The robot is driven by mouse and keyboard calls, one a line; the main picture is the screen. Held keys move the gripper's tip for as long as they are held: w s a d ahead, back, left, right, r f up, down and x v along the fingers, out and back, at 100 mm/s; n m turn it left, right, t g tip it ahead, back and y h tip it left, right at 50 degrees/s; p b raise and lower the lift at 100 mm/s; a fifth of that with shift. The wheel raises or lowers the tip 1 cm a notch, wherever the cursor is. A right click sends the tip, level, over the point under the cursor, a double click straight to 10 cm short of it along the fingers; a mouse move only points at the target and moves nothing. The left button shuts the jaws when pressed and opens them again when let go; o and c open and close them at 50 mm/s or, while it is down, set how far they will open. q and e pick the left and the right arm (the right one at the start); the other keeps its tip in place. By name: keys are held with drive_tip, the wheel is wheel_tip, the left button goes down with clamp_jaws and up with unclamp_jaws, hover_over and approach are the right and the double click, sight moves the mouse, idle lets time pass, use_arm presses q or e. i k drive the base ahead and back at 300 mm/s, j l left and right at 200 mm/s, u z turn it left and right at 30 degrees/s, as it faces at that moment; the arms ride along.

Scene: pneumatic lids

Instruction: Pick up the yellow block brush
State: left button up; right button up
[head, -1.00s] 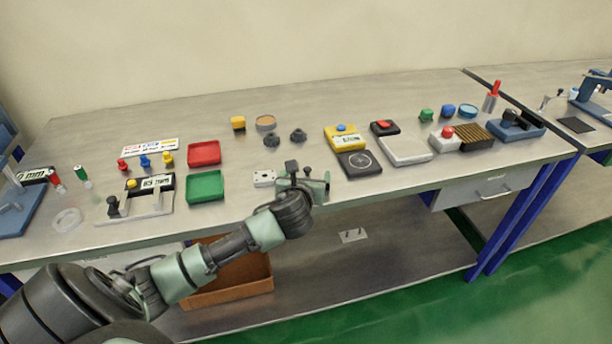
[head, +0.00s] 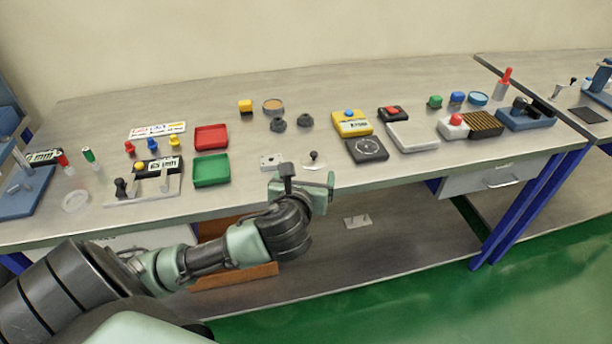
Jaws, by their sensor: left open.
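The yellow block brush (head: 245,106), a small yellow block with a dark underside, stands on the workbench (head: 340,92) toward the back, left of a round tan-topped dish. My left gripper (head: 312,184) is open and empty at the bench's front edge, to the right of the brush and well nearer to me. It does not touch the brush. Its fingers are seen partly from behind. My right gripper is not in view.
Two dark knobs (head: 278,124) stand right of the brush. Red (head: 211,137) and green trays (head: 211,170) lie in front of it. A clear disc with a black knob (head: 314,158) lies just beyond my gripper. Bare bench lies behind the brush.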

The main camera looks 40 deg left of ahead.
sight(246, 108)
drive_tip(key=u, duration=1.5)
